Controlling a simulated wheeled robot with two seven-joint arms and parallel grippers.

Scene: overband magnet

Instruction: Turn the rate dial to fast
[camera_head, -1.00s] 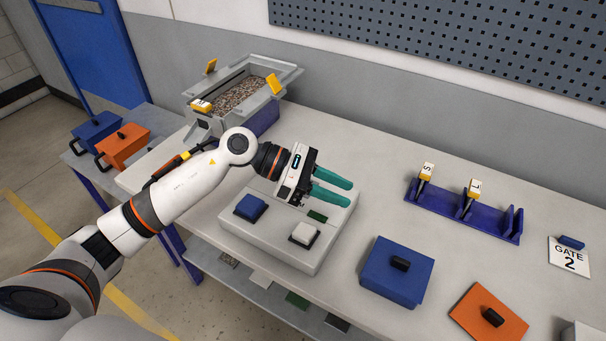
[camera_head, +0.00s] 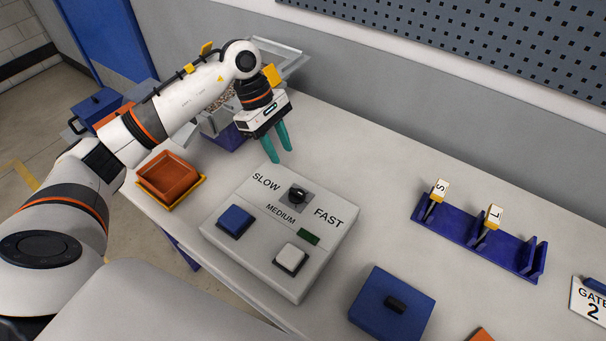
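The rate dial (camera_head: 298,195) is a small black knob on a pale control box (camera_head: 268,262), with SLOW printed to its left, MEDIUM in front and FAST to its right. Which label the knob points at is too small to tell. My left gripper (camera_head: 281,157) is above and behind the box, beyond the dial and apart from it. Its two teal fingers point down with a gap between them, and nothing is held. My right gripper is not in view.
The box also has a blue button (camera_head: 236,221), a white button (camera_head: 291,257) and a green panel (camera_head: 308,237). An orange tray (camera_head: 169,174) is to its left, a blue lidded box (camera_head: 392,305) to its right. A purple rack (camera_head: 470,245) holds two tags.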

